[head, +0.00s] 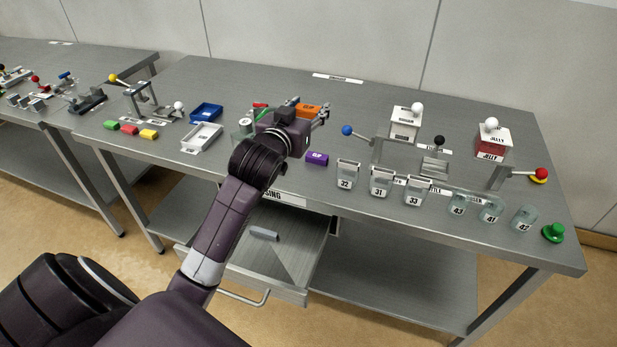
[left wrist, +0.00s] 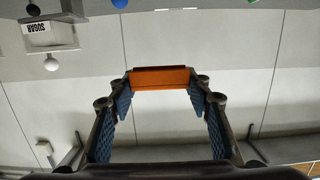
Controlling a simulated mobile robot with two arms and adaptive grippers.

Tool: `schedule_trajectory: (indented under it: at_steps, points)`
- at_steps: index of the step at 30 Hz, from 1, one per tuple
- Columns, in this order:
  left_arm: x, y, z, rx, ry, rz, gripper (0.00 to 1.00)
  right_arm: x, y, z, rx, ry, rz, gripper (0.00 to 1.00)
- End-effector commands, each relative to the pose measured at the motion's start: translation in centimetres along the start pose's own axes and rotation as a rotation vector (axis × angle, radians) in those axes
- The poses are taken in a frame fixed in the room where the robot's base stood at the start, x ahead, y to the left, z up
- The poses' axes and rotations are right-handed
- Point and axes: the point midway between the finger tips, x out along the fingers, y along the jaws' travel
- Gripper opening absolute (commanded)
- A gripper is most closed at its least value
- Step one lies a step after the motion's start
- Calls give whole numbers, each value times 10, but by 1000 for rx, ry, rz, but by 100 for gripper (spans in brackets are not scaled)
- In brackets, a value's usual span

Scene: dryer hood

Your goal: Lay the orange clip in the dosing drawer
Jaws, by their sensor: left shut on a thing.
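The orange clip (head: 308,110) is between the fingers of my left gripper (head: 318,117), over the back middle of the steel table. In the left wrist view the orange clip (left wrist: 160,77) spans the gap between the blue-padded fingertips of the left gripper (left wrist: 160,92). The dosing drawer (head: 305,265) is pulled open below the table's front edge, nearer to me than the gripper. A small grey block (head: 264,233) lies in it. My left arm covers the drawer's left part. My right gripper is not in view.
A blue tray (head: 206,112) and a white tray (head: 201,137) stand left of the gripper. A purple block (head: 317,158) lies close to its right. Labelled containers, lever stands and a green button (head: 553,232) fill the table's right side.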

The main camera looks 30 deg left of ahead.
Motion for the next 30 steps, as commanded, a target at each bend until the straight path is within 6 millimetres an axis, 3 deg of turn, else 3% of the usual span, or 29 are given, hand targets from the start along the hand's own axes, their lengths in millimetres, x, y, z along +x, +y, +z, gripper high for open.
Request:
schedule_trajectory:
  at_steps: [8,21,25,30]
  points:
    - [2,0,11,0,-5,1,34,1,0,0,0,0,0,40]
    - [17,0,123,1,-8,2,34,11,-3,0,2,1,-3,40]
    - [21,0,145,1,-4,2,34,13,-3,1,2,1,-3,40]
    - [24,0,159,0,-2,2,34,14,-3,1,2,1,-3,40]
